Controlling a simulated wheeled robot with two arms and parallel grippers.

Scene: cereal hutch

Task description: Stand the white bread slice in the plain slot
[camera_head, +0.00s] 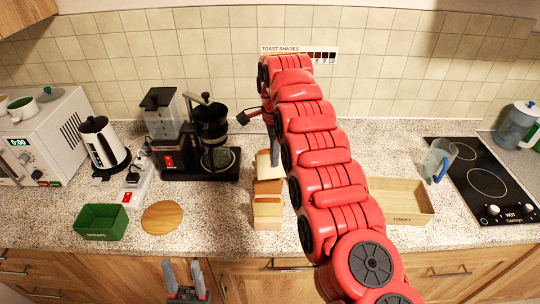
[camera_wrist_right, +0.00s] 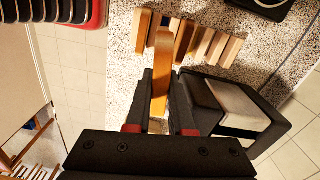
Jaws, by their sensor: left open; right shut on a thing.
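A wooden rack (camera_head: 267,222) stands near the counter's front edge, with brown-topped slices (camera_head: 268,187) toward its front. A pale slice (camera_head: 263,163), apparently the white bread slice, is upright at its back end. My right gripper (camera_head: 275,150) reaches down there, partly hidden by my arm. In the right wrist view it (camera_wrist_right: 160,95) is shut on a slice seen edge-on (camera_wrist_right: 161,80), among the rack's upright dividers (camera_wrist_right: 205,45). I cannot tell whether the slice rests on the slot's bottom, or which slot is plain. My left gripper (camera_head: 183,268) is open and empty, in front of the counter.
A round wooden board (camera_head: 162,217) and a green box (camera_head: 101,222) lie left of the rack. A coffee maker (camera_head: 212,140) stands behind left. A shallow wooden tray (camera_head: 402,201) and a hob (camera_head: 485,180) are to the right. A toast shades chart (camera_head: 300,54) hangs on the wall.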

